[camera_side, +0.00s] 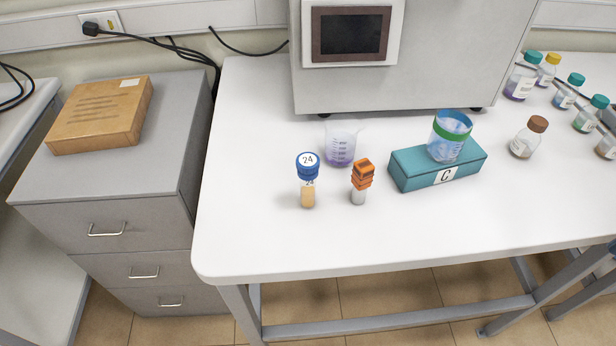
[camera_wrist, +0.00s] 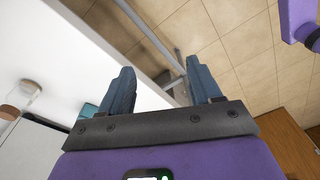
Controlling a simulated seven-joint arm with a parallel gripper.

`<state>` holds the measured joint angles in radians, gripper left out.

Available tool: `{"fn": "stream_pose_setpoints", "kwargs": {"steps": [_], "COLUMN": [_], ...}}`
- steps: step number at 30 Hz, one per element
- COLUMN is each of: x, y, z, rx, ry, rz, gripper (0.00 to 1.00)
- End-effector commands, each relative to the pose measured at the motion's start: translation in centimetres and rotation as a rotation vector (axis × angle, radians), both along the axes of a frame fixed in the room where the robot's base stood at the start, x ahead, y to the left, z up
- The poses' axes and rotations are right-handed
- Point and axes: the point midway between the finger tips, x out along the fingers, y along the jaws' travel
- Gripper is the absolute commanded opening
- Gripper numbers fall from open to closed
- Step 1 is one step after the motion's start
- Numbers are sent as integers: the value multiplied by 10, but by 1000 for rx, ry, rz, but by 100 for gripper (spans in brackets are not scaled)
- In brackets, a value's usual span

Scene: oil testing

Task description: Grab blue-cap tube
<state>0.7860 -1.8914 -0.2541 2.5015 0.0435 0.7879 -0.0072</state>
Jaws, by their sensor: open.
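The blue-cap tube (camera_side: 307,193) stands upright near the front left of the white table in the side view. Its round blue cap is marked 24 and its lower part holds a yellowish content. I do not make the tube out in the wrist view. My gripper (camera_wrist: 160,66) shows in the wrist view with its two dark blue fingers apart and nothing between them. It faces the table edge and the tiled floor. My gripper is not visible in the side view, so its distance from the tube cannot be told.
An orange-cap tube (camera_side: 359,194) stands just right of the blue-cap tube. A beaker with purple content (camera_side: 340,149) is close behind both. A teal box (camera_side: 412,178) marked C carries a green-banded container (camera_side: 447,146). A brown-cap bottle (camera_side: 523,143) stands farther right. The table front is clear.

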Motion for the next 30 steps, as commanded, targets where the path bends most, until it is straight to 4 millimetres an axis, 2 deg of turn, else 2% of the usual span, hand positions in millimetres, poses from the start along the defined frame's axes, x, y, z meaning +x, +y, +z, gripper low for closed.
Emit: {"fn": "stream_pose_setpoints", "kwargs": {"steps": [9,18,24,30], "x": [51,95,119,136], "y": [119,219,271,308], "z": [-22,-35,-40,-41], "rx": [264,483,602,697], "ry": [-59,-190,-322,-488], "rz": [-87,-213,-300,-379], "gripper": [63,63,63,63]}}
